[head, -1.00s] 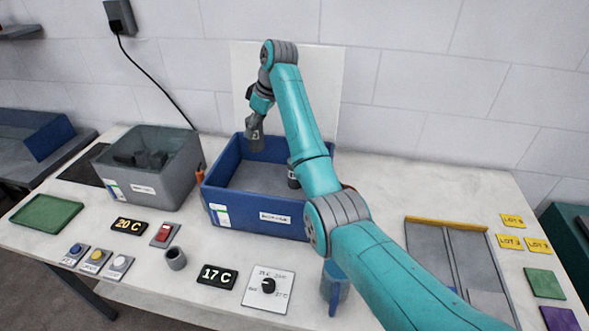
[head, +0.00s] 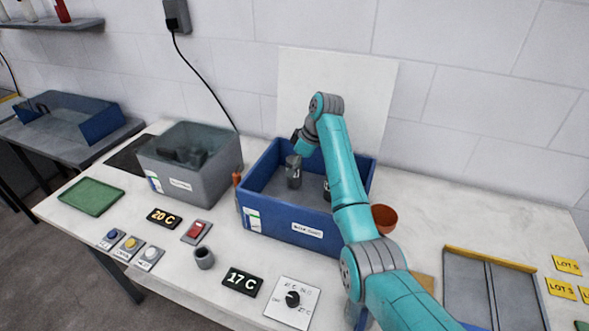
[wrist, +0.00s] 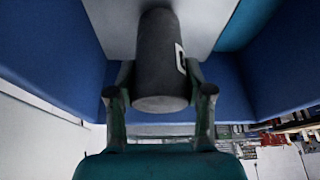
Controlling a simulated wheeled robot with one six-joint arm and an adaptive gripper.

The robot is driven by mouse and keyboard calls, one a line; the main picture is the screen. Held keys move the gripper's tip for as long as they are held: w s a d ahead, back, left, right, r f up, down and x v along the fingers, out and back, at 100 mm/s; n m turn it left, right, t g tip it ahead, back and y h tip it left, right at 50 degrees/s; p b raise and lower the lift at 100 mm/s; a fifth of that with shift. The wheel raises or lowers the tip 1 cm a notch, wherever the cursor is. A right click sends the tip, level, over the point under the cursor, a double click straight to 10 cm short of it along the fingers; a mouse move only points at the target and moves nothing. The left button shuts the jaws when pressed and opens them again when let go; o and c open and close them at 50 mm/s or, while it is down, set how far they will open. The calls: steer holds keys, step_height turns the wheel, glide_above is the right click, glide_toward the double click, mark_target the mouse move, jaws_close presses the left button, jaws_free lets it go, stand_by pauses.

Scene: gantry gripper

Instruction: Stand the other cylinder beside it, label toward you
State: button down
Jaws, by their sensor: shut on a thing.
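A dark grey cylinder (head: 293,172) is upright inside the blue bin (head: 292,233), in the left half of it. My gripper (wrist: 160,98) is shut on this cylinder, one finger on each side. In the wrist view the held cylinder (wrist: 158,55) shows part of a white label on its right side. I cannot tell whether its base touches the bin floor. A second dark cylinder (head: 326,188) stands in the bin to the right, mostly hidden behind my arm. Its label is not visible.
A grey bin (head: 184,192) with dark contents stands left of the blue bin. An orange-tipped object (head: 237,179) is between them. A terracotta pot (head: 385,218) is right of the bin. A small grey cup (head: 204,257), displays and switches lie in front.

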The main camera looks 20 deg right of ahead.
steer(key=shift+f, duration=0.6)
steer(key=shift+c, duration=2.3)
jaws_free()
steer(key=shift+f, duration=0.15)
